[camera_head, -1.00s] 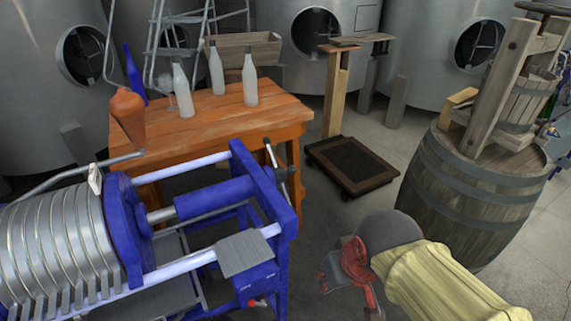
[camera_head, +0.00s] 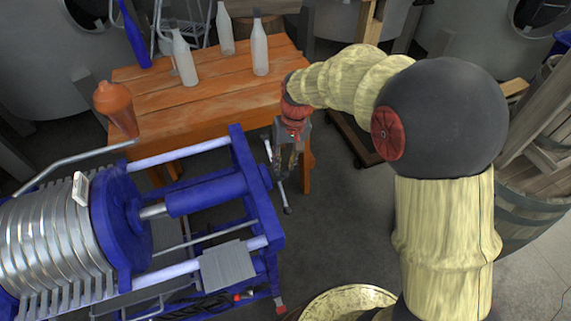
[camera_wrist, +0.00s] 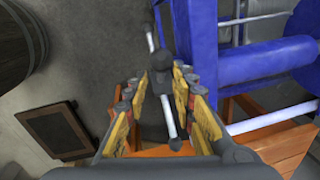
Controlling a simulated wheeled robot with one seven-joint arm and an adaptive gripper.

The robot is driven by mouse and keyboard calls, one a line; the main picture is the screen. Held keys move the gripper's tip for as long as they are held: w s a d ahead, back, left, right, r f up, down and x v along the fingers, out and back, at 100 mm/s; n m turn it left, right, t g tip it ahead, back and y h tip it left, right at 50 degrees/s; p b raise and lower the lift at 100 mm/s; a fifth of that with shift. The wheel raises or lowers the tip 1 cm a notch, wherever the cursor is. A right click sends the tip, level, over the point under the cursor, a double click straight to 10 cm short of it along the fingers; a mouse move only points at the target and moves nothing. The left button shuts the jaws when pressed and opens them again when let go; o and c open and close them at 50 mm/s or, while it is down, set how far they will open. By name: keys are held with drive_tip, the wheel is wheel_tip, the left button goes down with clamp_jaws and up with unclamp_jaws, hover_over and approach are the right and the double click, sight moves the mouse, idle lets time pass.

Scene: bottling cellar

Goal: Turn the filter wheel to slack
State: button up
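The filter wheel is a grey hub with thin spoke-like bars (camera_head: 280,187) at the right end of the blue filter press (camera_head: 262,205). In the wrist view, its dark round hub (camera_wrist: 160,59) and a pale bar ending in a knob lie between my fingers. My gripper (camera_head: 287,158) is at the wheel, reaching down from above. In the wrist view, my gripper (camera_wrist: 161,85) is open, with yellow-padded fingers on both sides of the hub and lower bar. I cannot tell whether the fingers touch them. My gripper partly hides the wheel in the head view.
A wooden table (camera_head: 215,92) with several bottles stands behind the press. A dark floor platform (camera_wrist: 56,130) and a barrel (camera_wrist: 22,45) are nearby. Grey floor is clear beside the wheel.

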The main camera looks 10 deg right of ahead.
drive_tip(key=shift+a+f+b, duration=0.25)
drive_tip(key=shift+f+b, duration=0.2)
drive_tip(key=shift+f, duration=1.4)
drive_tip(key=shift+a+f+b, duration=0.2)
drive_tip(key=shift+f+b, duration=0.2)
drive_tip(key=shift+f, duration=1.45)
drive_tip(key=shift+c, duration=0.7)
clamp_jaws()
